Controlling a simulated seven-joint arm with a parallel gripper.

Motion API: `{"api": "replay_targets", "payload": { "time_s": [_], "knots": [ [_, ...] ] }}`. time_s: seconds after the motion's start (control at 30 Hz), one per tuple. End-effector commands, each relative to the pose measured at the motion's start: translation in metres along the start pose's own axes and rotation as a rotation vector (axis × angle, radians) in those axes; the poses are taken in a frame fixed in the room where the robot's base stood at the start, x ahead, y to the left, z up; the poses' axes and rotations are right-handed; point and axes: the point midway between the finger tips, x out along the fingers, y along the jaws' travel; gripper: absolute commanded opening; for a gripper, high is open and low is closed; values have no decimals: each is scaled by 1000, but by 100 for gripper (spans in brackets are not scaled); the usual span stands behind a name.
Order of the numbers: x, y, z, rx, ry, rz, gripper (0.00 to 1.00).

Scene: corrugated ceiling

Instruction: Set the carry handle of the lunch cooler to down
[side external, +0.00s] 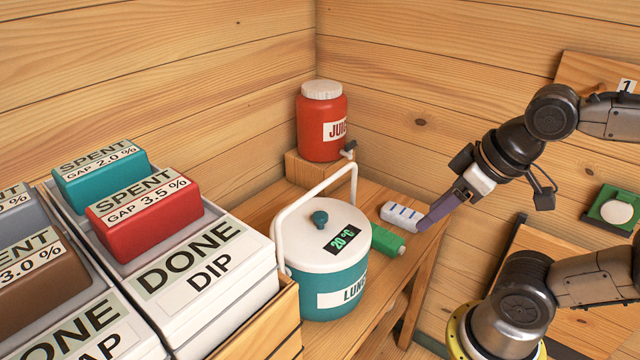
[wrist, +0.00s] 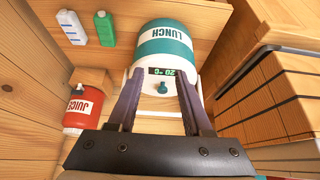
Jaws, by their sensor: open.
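The lunch cooler (side external: 305,285) is a teal and white drum with a white lid, a teal knob and a display reading 20 °C. It stands on a wooden bench. Its white carry handle (side external: 318,189) stands up as an arch above the lid. My gripper (side external: 425,224) is open and empty, to the right of the cooler and apart from the handle in the side view. In the wrist view the cooler (wrist: 165,45) lies ahead of the open fingers (wrist: 160,75).
A red juice jug (side external: 322,128) with a tap stands on a wooden block behind the cooler. A white bottle (side external: 402,214) and a green bottle (side external: 385,240) are right of the cooler. A crate of labelled boxes (side external: 240,290) stands close on the left. Wooden walls close the corner.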

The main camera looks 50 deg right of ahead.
Motion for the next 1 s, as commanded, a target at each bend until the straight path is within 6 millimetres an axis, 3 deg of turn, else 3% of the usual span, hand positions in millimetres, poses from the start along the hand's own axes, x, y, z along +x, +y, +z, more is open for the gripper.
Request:
{"api": "replay_targets", "payload": {
  "time_s": [0.43, 0.5, 0.63, 0.77, 1.0],
  "knots": [
    [0, 0, 0, 0, 0, 0, 50],
    [0, 0, 0, -3, 0, 0, 46],
    [0, 0, 2, -76, -10, -1, 46],
    [-11, 0, -2, -288, -25, -3, 46],
    [-51, -1, -62, -845, -75, -33, 46]
  ]
}}
